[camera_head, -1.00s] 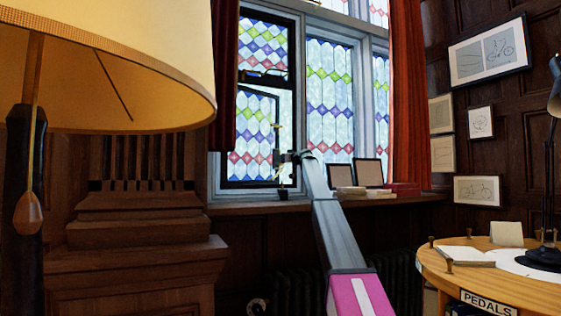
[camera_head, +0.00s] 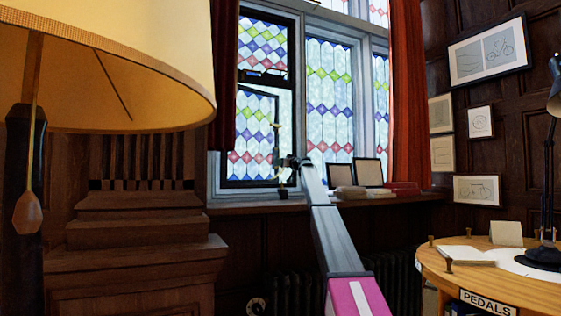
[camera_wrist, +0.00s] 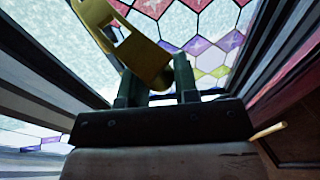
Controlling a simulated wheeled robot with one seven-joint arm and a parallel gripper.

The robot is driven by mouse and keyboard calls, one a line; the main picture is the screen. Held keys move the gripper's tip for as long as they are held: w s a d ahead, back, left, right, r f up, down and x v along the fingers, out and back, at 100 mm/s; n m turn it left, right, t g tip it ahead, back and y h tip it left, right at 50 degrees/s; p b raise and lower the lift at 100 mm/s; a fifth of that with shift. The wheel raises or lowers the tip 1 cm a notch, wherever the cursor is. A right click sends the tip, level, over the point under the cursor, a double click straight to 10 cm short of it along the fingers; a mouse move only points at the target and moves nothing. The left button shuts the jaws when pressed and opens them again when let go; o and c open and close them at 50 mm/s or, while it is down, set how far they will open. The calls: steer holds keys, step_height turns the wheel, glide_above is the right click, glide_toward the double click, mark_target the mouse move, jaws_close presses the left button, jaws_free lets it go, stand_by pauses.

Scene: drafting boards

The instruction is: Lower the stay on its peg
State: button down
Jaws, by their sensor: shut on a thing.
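The brass stay (camera_wrist: 148,58) is a flat bar with a slot cut in it, at the top left of the wrist view. My gripper (camera_wrist: 158,84) is shut on it, with a dark finger on each side. In the head view my gripper (camera_head: 281,162) is small and stands before the open leaded window (camera_head: 256,135), above the sill. The stay (camera_head: 279,136) shows there as a thin upright strip. A small dark fitting (camera_head: 283,194) is on the sill below; I cannot tell whether it holds the peg. The stay's far end is out of the wrist view.
The window sill (camera_head: 325,202) carries two dark frames (camera_head: 369,172) and books (camera_head: 403,188) right of my arm. A red curtain (camera_head: 408,100) hangs beyond. A large lampshade (camera_head: 110,70) fills the near left. A round table (camera_head: 515,285) stands at the right.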

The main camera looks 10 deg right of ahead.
steer(key=shift+s+d+f+t+y, duration=0.25)
steer(key=shift+f+t, duration=0.1)
steer(key=shift+f, duration=0.5)
steer(key=shift+s+d+f+t+y, duration=0.1)
steer(key=shift+s+f+t+y, duration=0.2)
steer(key=shift+f, duration=0.5)
steer(key=shift+s+d+f+t+y, duration=0.25)
steer(key=shift+f+t, duration=0.1)
steer(key=shift+f, duration=0.5)
steer(key=c, duration=0.9)
jaws_free()
steer(key=shift+c, duration=0.2)
steer(key=v, duration=0.7)
steer(key=shift+s, duration=0.15)
steer(key=shift+c, duration=0.4)
